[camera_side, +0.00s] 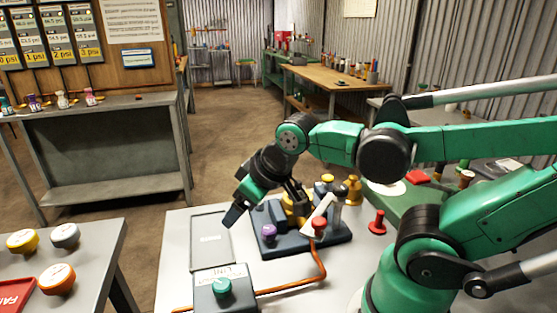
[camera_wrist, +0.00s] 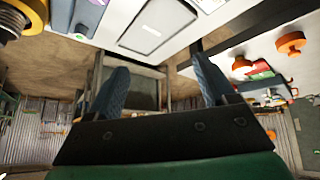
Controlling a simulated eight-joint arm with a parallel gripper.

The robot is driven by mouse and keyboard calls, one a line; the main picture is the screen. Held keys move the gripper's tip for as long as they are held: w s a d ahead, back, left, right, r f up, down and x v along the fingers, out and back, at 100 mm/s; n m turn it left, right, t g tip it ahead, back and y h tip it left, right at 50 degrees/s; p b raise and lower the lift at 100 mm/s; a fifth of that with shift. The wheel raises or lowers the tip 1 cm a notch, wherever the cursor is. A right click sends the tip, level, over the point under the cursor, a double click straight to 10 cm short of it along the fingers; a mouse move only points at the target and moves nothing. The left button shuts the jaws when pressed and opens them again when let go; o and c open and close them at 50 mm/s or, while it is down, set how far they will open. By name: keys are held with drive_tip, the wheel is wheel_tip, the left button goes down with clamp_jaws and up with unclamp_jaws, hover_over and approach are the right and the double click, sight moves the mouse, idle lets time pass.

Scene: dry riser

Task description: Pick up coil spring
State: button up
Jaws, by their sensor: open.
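I cannot make out the coil spring for certain in either view. My gripper (camera_side: 266,208) hangs over the front bench beside the blue-grey fixture (camera_side: 335,238). In the wrist view its two dark fingers (camera_wrist: 160,82) are wide apart with nothing held between them. A ridged metal part with a yellow collar (camera_wrist: 14,22) shows at the top left corner of the wrist view, outside the fingers; it is cut off by the frame edge. Yellow-gold parts on the fixture are partly hidden behind my gripper in the side view.
A flat grey panel (camera_side: 210,240) lies left of the fixture. A control box with a teal knob (camera_side: 222,287) stands in front, with an orange pipe (camera_side: 295,284) beside it. A red peg (camera_side: 377,224) stands right. Orange (camera_side: 57,278) and yellow (camera_side: 22,241) caps are on the left table.

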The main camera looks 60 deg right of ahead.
sight(295, 187)
drive_tip(key=d+n+g+h, duration=0.1)
drive_tip(key=d+n, duration=0.1)
drive_tip(key=w+d+f+n+g+h, duration=0.1)
drive_tip(key=d+n+g+h, duration=0.1)
drive_tip(key=d, duration=0.1)
drive_tip(key=d+f+n+g+h, duration=0.1)
drive_tip(key=d+n+h, duration=0.1)
drive_tip(key=n, duration=0.1)
drive_tip(key=shift+w+d+f, duration=0.15)
drive_tip(key=d+n+g+h, duration=0.1)
drive_tip(key=g+h, duration=0.1)
drive_tip(key=d+f+n+g+h, duration=0.1)
drive_tip(key=d+n, duration=0.1)
drive_tip(key=d+n+g+h, duration=0.1)
drive_tip(key=d+g+h, duration=0.1)
drive_tip(key=shift+s+d+f+n+g+h, duration=0.2)
drive_tip(key=shift+s+n+g+h, duration=0.1)
drive_tip(key=shift+s, duration=0.05)
drive_tip(key=shift+s+d+f+n+g+h, duration=0.15)
drive_tip(key=shift+s+n+g+h, duration=0.15)
drive_tip(key=shift+g, duration=0.2)
drive_tip(key=shift+s+d+f+n+g+h, duration=0.1)
drive_tip(key=shift+s+d+n+g+h, duration=0.1)
drive_tip(key=shift+g+h, duration=0.25)
drive_tip(key=shift+x, duration=2.85)
drive_tip(key=shift+s+a, duration=0.1)
clamp_jaws()
